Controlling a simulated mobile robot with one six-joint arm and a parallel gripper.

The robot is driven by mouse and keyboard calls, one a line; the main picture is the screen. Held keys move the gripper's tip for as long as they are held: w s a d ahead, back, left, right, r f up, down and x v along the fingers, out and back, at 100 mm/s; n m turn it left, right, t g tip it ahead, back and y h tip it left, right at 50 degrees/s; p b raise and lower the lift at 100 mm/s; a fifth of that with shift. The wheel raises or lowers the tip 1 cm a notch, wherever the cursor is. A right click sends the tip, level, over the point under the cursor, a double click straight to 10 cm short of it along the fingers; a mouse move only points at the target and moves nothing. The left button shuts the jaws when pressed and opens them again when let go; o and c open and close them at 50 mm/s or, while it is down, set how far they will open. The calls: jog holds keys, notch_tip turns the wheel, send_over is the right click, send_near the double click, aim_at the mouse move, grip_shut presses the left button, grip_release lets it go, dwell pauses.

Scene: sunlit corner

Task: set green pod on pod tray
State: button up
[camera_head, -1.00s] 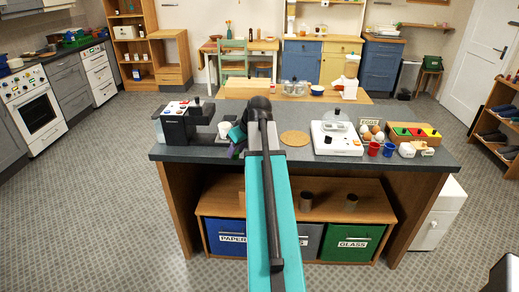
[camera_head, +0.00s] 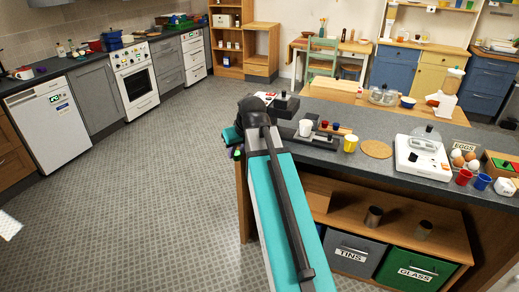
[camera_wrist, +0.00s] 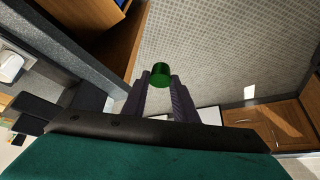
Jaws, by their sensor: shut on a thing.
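The green pod (camera_wrist: 160,73) is held between the fingertips of my gripper (camera_wrist: 160,82) in the wrist view, with only floor behind it. In the head view my gripper (camera_head: 237,152) is off the left end of the dark counter, partly hidden by my arm. What looks like the pod tray (camera_head: 344,131) is a small wooden strip on the counter, right of my gripper, with a red and a blue pod on it. The coffee machine beside it is partly hidden by my arm.
A white cup (camera_head: 305,128) and a yellow cup (camera_head: 351,143) stand near the tray. A round cork mat (camera_head: 376,149) and a white appliance (camera_head: 421,158) are further right on the counter (camera_head: 385,172). Open floor (camera_head: 150,180) lies to the left.

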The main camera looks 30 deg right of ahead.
jog(key=w+a+r, duration=0.1)
jog(key=a, duration=1.8)
jog(key=shift+r+n, duration=0.3)
jog(key=shift+r, duration=0.05)
